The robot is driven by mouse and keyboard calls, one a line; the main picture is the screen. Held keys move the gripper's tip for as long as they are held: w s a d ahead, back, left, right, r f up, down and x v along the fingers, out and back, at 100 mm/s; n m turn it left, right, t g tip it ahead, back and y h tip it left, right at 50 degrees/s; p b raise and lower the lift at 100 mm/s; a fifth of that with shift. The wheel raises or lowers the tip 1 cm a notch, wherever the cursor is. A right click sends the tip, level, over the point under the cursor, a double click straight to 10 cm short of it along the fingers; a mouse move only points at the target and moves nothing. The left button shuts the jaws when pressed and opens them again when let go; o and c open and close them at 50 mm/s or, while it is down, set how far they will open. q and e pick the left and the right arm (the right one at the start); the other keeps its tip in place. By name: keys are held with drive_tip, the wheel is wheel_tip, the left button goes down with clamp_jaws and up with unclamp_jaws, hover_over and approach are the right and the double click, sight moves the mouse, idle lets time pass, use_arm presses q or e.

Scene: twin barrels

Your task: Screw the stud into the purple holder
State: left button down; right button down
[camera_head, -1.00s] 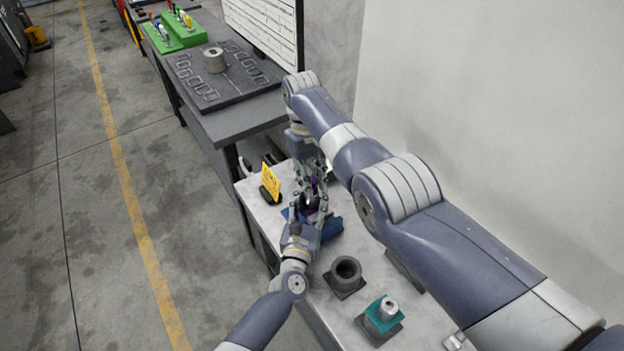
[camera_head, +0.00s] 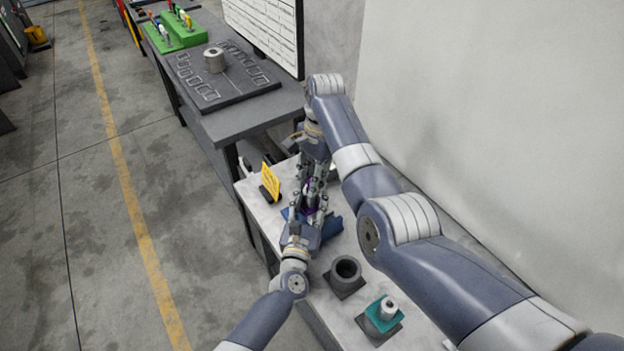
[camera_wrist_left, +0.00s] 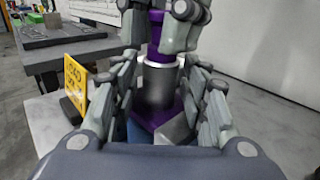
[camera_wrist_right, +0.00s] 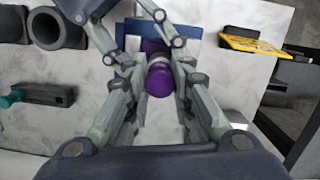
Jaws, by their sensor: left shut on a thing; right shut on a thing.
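The purple holder (camera_wrist_left: 168,132) shows a purple base and a silver cylinder (camera_wrist_left: 158,85) in the left wrist view. My left gripper (camera_head: 306,213) is shut around it. The purple stud (camera_wrist_left: 155,30) stands upright above the silver cylinder, its lower end at the cylinder's top; how deep it sits I cannot tell. My right gripper (camera_head: 315,188) is shut on the stud from above. The right wrist view shows the stud's rounded purple end (camera_wrist_right: 159,80) between my right fingers. In the head view both grippers hide most of the stud and holder.
A blue piece (camera_head: 331,229) lies by the holder on the light table (camera_head: 335,313). A yellow sign (camera_head: 270,180) stands left of the grippers. A dark grey hollow cylinder (camera_head: 346,271) and a teal block with a white cylinder (camera_head: 384,312) stand nearer. A wall is at right.

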drive_tip(key=c, duration=1.4)
unclamp_jaws()
drive_tip(key=shift+a, duration=0.1)
drive_tip(key=shift+r, duration=2.25)
drive_tip(key=shift+o, duration=0.6)
